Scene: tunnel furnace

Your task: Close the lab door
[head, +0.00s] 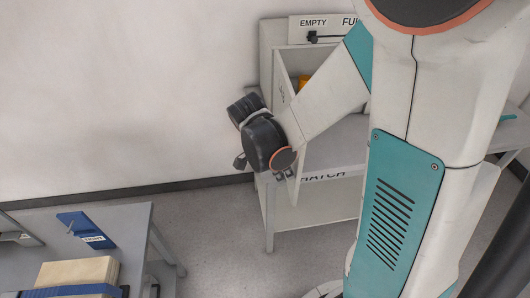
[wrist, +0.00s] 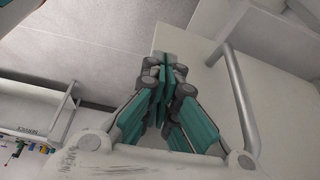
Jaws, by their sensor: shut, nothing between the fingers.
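A white box-like unit stands against the wall in the head view, with a white upright panel (head: 286,95), seemingly its open door, jutting toward me. In the wrist view a pale panel (wrist: 265,50) carries a grey bar handle (wrist: 238,95). My gripper (wrist: 166,62) is shut and empty, beside the handle on its left; the fingertips overlap the panel's edge in the picture, and I cannot tell whether they touch it. In the head view my gripper (head: 286,174) is small and partly hidden by my wrist, low at the panel's front edge.
A white stand (head: 315,210) labelled HATCH bears the unit, with an EMPTY/FULL sign (head: 315,24) above. An orange item (head: 303,82) is inside. Floor between is clear.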

